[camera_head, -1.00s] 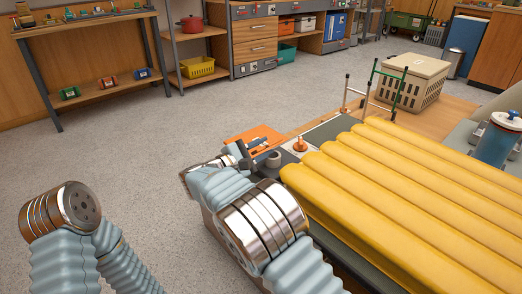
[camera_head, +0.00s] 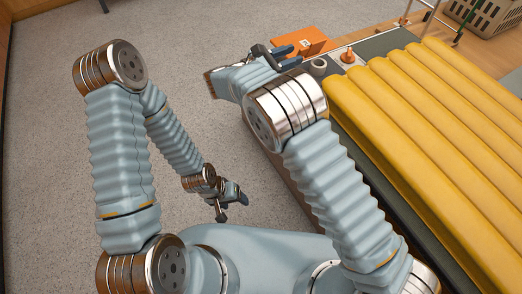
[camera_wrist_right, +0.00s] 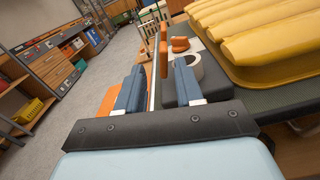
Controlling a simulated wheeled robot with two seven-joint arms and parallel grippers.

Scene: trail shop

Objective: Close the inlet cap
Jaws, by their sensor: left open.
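A yellow ribbed air mat (camera_head: 400,105) lies on a dark board at the right. At its far left corner, a small orange cap-like part (camera_head: 347,57) stands upright; it also shows in the right wrist view (camera_wrist_right: 179,44). Beside it is a pale grey ring (camera_head: 318,67), also in the right wrist view (camera_wrist_right: 190,66). I cannot tell whether the orange part is the inlet cap. My right gripper (camera_head: 278,53) is just left of the ring; its fingers (camera_wrist_right: 158,85) are apart with nothing held. My left gripper (camera_head: 231,203) hangs open and empty over the floor.
An orange object (camera_head: 300,40) lies just beyond my right gripper. A slatted crate (camera_head: 485,15) stands at the top right, near thin metal posts. The floor (camera_head: 215,110) left of the board is clear.

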